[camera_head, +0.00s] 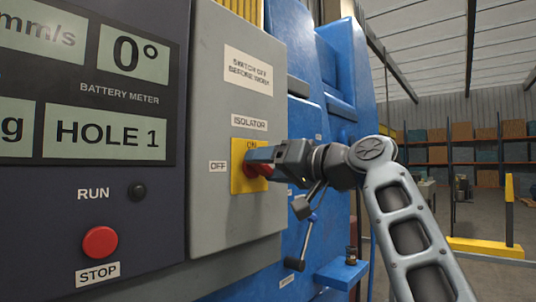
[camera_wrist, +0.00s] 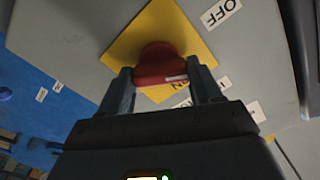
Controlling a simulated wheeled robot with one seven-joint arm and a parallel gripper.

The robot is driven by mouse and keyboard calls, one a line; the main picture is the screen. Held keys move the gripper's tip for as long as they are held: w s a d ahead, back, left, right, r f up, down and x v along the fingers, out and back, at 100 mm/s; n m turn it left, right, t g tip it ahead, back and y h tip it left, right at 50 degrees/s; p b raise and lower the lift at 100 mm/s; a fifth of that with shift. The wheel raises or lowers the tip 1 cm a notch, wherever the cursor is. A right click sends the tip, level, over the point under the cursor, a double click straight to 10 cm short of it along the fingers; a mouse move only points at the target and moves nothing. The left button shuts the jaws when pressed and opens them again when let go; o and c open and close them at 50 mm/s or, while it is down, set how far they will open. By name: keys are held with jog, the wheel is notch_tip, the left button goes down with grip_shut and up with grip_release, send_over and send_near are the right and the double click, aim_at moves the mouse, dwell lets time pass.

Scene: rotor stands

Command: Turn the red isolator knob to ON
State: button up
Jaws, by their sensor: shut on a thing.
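The red isolator knob (camera_head: 261,171) sits on a square yellow plate (camera_head: 236,184) on the grey cabinet. ON is printed at the plate's top and an OFF label (camera_head: 217,166) is to its left. My gripper (camera_head: 256,158) reaches in from the right and is shut on the knob, hiding part of it. In the wrist view, the knob (camera_wrist: 158,62) is between the two fingers (camera_wrist: 161,88). A white mark on the knob's grip lies towards its right end there, on the side between the OFF label (camera_wrist: 222,12) and the partly covered ON lettering.
The dark panel at left carries displays, a RUN button (camera_head: 138,190) and a red STOP button (camera_head: 100,242). A blue machine (camera_head: 335,120) with a lever handle (camera_head: 296,262) stands right of the cabinet, close below my wrist. Open floor and shelving lie farther right.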

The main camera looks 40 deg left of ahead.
jog(key=m+p, duration=0.4)
jog(key=m, duration=0.7)
jog(key=shift+w+r+p, duration=0.1)
jog(key=shift+r+p, duration=0.05)
jog(key=shift+p, duration=0.15)
jog(key=shift+m, duration=0.5)
jog(key=o, duration=0.7)
jog(key=shift+c, duration=0.2)
jog(key=o, duration=0.4)
jog(key=shift+f, duration=0.2)
